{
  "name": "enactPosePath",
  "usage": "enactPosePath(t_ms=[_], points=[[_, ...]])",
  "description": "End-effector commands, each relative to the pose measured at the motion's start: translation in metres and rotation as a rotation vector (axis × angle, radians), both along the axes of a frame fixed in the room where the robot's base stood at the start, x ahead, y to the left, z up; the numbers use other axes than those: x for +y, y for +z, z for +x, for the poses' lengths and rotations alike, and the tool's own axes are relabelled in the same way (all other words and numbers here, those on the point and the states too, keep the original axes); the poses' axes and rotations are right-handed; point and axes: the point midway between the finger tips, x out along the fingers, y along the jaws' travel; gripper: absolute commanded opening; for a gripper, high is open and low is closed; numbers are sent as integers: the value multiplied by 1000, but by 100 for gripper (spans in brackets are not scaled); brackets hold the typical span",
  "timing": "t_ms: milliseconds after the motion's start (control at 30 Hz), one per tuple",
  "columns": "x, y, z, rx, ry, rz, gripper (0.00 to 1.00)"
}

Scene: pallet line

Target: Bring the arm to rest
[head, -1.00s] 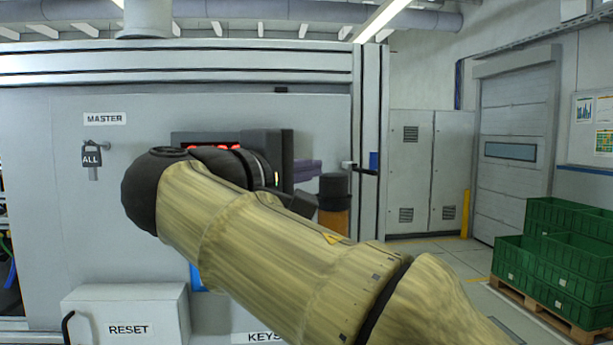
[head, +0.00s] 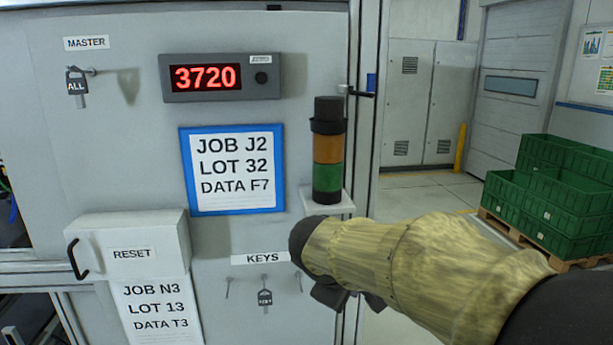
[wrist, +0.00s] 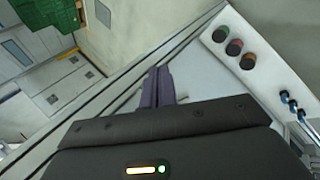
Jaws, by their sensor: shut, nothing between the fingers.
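My arm, in a yellowish sleeve, reaches in from the lower right of the head view and ends low, in front of the right edge of the grey cabinet. My gripper shows in the wrist view (wrist: 158,88); its two purple fingers are together and empty. In the head view the fingers are hidden, and only dark wrist parts show under the sleeve. The fingers point past the edge of a pale panel (wrist: 200,78). I cannot tell how near they are to it.
The cabinet (head: 60,160) carries a red display (head: 206,77) reading 3720, a signal light (head: 328,150) on a bracket, a RESET box (head: 150,235) and hanging keys (head: 265,297). Green crates (head: 550,195) stand on a pallet at right. Open floor (head: 415,190) lies between.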

Motion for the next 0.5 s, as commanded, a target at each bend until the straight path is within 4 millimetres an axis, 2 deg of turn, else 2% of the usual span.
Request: enactPosePath(t_ms=[33,200,333,400,500], points=[[-14,-27,-13,47,-62,71,0],[-40,-104,-63,139,-319,348,0],[-57,-146,-101,151,-561,536,0],[-63,-161,-116,141,-672,607,0],[-68,-172,-129,124,-772,664,0]])
